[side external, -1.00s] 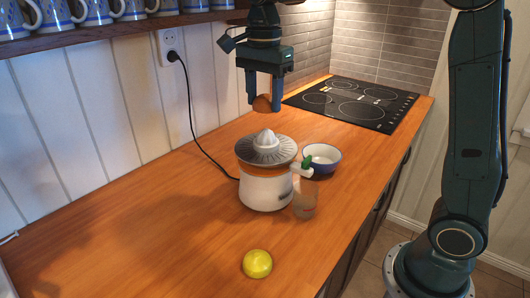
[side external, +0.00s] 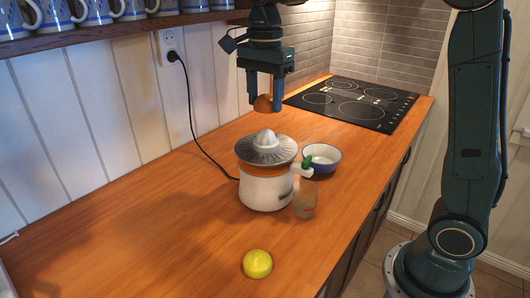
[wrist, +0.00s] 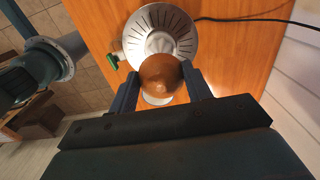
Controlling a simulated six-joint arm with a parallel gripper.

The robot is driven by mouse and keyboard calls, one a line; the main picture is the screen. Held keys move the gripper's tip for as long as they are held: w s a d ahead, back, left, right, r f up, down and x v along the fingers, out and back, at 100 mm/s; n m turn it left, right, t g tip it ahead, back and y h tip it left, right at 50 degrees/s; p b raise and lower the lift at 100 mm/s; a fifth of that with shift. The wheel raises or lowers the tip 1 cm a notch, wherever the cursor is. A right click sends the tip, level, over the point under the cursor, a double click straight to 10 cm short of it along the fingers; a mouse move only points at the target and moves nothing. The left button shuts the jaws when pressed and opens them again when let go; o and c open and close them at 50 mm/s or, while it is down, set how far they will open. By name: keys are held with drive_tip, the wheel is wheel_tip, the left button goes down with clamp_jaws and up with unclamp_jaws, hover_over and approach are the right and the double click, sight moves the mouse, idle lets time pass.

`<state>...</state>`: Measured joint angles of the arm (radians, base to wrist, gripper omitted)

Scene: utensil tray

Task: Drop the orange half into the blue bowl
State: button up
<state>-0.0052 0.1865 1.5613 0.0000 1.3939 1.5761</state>
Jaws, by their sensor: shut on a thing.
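My gripper (side external: 264,106) is shut on the orange half (side external: 263,103) and holds it in the air above and behind the juicer. In the wrist view the orange half (wrist: 161,75) sits between the two fingertips, its rounded brown-orange side toward the camera. The blue bowl (side external: 321,158), blue outside with a white inside, stands on the counter to the right of the juicer, below and to the right of my gripper. In the wrist view a small white patch shows below the orange half; I cannot tell what it is.
The white juicer (side external: 266,185) with a grey cone top stands mid-counter, its green-tipped spout in front of the bowl. A clear glass (side external: 305,203) stands under the spout. A yellow lemon half (side external: 257,264) lies nearer. A black cooktop (side external: 352,103) is behind; the left counter is clear.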

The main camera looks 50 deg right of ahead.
drive_tip(key=d+f, duration=0.6)
drive_tip(key=d, duration=0.4)
approach(325, 145)
drive_tip(key=s+a+f, duration=0.1)
drive_tip(key=s+a, duration=0.1)
drive_tip(key=a, duration=0.2)
drive_tip(key=shift+w+f, duration=0.2)
drive_tip(key=shift+f, duration=0.15)
drive_tip(key=shift+f, duration=2.85)
drive_tip(key=o, duration=1)
drive_tip(key=shift+o, duration=0.2)
drive_tip(key=shift+r, duration=0.15)
